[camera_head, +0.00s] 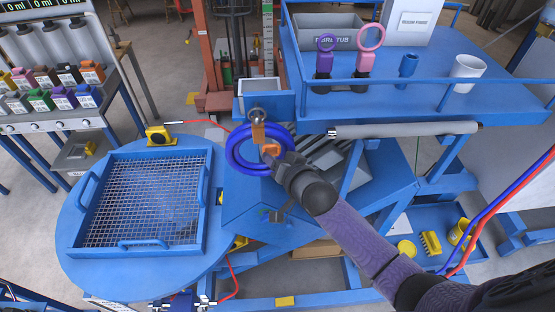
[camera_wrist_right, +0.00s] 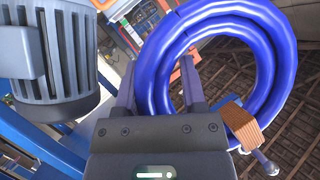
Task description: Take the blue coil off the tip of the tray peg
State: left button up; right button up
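The blue coil (camera_head: 232,153) is a thick ring of hose beside the blue stand in the head view. It is large in the right wrist view (camera_wrist_right: 278,75), with a brown strap (camera_wrist_right: 243,123) around its lower right. My right gripper (camera_head: 272,150) is at the ring's right side. The peg's round metal end (camera_head: 257,114) shows by the upper strap; in the wrist view a metal ball tip (camera_wrist_right: 270,167) lies just below the strap. Whether the peg passes through the ring is unclear. My left gripper is out of view.
A grey ribbed motor (camera_wrist_right: 68,55) is close left of my right gripper. A blue mesh tray (camera_head: 139,245) lies on the round table at left. A blue shelf (camera_head: 420,98) with a tub and cups and a grey roller (camera_head: 405,130) are at right.

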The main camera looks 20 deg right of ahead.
jog(key=shift+f, duration=0.1)
grip_shut()
jog(key=shift+s+f, duration=0.1)
jog(key=shift+f, duration=0.05)
dwell(0.7)
jog(key=shift+c, duration=0.2)
grip_release()
grip_shut()
dwell(0.9)
jog(key=shift+w+r+p, duration=0.2)
jog(key=shift+r+p, duration=0.35)
jog(key=shift+r, duration=0.1)
jog(key=shift+r, duration=0.35)
jog(key=shift+s+p, duration=0.1)
jog(key=shift+p, duration=0.25)
